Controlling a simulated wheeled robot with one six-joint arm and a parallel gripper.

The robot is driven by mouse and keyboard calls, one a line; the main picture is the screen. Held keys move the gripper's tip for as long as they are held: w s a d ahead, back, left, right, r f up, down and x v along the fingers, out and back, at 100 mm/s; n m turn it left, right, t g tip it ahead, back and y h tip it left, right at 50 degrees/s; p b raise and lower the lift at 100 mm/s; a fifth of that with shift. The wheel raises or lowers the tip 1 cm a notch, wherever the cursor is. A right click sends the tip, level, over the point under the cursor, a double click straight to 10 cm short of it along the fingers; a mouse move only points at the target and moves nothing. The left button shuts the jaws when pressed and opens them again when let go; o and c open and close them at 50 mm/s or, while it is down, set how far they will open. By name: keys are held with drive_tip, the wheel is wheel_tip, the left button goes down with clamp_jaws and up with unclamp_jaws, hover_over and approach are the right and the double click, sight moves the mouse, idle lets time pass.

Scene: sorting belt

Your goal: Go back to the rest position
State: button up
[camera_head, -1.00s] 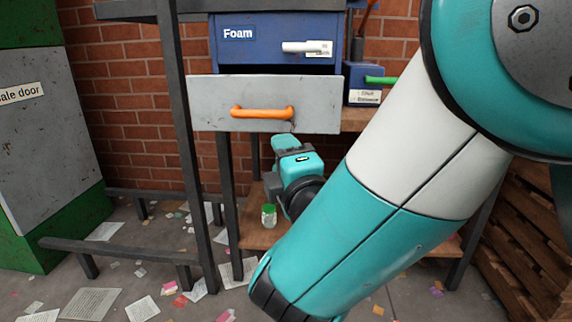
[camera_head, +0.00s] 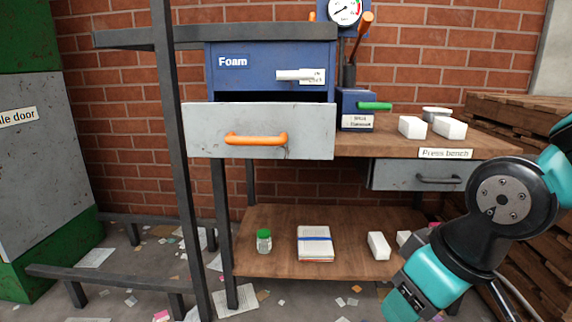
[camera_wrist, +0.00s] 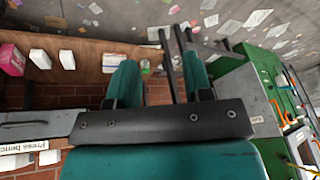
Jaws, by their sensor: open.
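My gripper (camera_wrist: 160,78) shows in the wrist view with its two teal fingers spread apart and nothing between them. It is open and empty. In the head view, my arm (camera_head: 510,200) is folded at the right edge, in front of the pallets and the right end of the bench. I cannot make out the fingers in the head view.
A drawer with an orange handle (camera_head: 256,139) stands open under the blue Foam cabinet (camera_head: 262,55). The lower shelf (camera_head: 280,225) holds a green-lidded jar (camera_head: 264,241), a strapped notebook (camera_head: 315,243) and white blocks (camera_head: 379,245). Stacked pallets (camera_head: 520,112) stand at right.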

drive_tip(key=s+r+g+y, duration=0.1)
drive_tip(key=s+r+g, duration=0.1)
drive_tip(key=s, duration=0.5)
wheel_tip(320, 180, up, 36)
drive_tip(key=p, duration=3.6)
drive_tip(key=shift+a+n+g, duration=0.25)
drive_tip(key=shift+n+g, duration=0.05)
drive_tip(key=shift+n, duration=0.1)
